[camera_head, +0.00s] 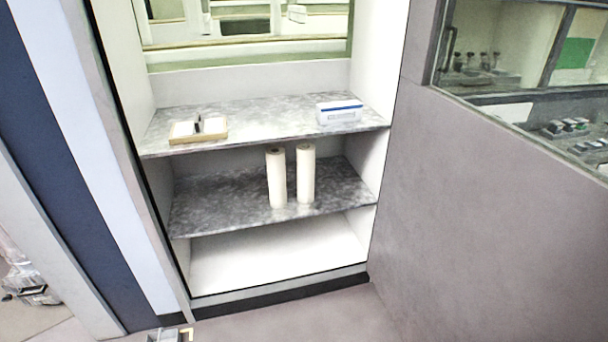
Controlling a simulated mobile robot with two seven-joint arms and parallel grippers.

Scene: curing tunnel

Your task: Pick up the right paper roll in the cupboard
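Two white paper rolls stand upright side by side on the grey marbled middle shelf (225,205) of the cupboard. The right paper roll (306,174) is a little apart from the left paper roll (276,178). Both are below the upper shelf and near the shelf's front. What looks like the tip of my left gripper (172,335) shows at the bottom edge, low and in front of the cupboard, well away from the rolls. Most of it is cut off, so its opening cannot be told. My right gripper is not in view.
The upper shelf (250,125) holds a shallow tan tray (180,139) with small items at left and a white-blue box (339,112) at right. The cupboard's bottom compartment (280,255) is empty. A grey wall (480,230) stands at right. Floor (320,318) in front is clear.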

